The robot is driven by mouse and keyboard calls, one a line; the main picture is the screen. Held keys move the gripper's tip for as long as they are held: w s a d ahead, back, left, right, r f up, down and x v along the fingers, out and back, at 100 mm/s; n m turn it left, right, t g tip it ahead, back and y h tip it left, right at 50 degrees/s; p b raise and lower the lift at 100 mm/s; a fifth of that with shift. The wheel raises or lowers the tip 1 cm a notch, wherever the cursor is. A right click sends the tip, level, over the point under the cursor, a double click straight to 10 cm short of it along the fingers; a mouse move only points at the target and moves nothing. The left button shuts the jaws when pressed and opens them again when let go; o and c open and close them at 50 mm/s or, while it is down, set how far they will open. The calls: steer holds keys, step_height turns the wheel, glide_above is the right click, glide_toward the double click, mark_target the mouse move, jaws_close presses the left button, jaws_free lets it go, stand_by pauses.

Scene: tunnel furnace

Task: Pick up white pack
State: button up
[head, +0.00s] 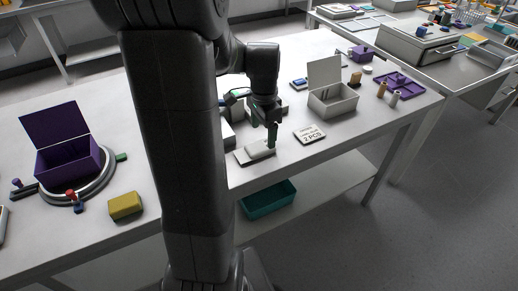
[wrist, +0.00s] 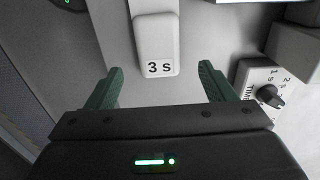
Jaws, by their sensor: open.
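A white block marked "3 S" (wrist: 156,38), with rounded corners, fits the white pack; it shows in the wrist view at top middle. My gripper (wrist: 159,70) is open, with its two green fingers apart on either side of the block's near end. No contact shows. In the head view my gripper (head: 271,141) points down at the table, over or beside a flat, pale block (head: 252,153) near the front edge. Part of that block is hidden by the fingers.
A "2 PCS" card (head: 310,134) and an open white box (head: 334,101) stand to the right. A purple tray (head: 410,87) lies beyond. At left are an open purple box (head: 68,160) and a yellow block (head: 125,206). A dial (wrist: 268,95) is right of my fingers.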

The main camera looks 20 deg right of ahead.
mark_target(264, 145)
step_height(264, 145, down, 5)
steer(key=shift+d+r, duration=0.1)
steer(key=shift+r, duration=0.1)
steer(key=shift+c, duration=0.3)
steer(key=c, duration=1)
steer(key=shift+r, duration=0.1)
steer(key=shift+c, duration=0.2)
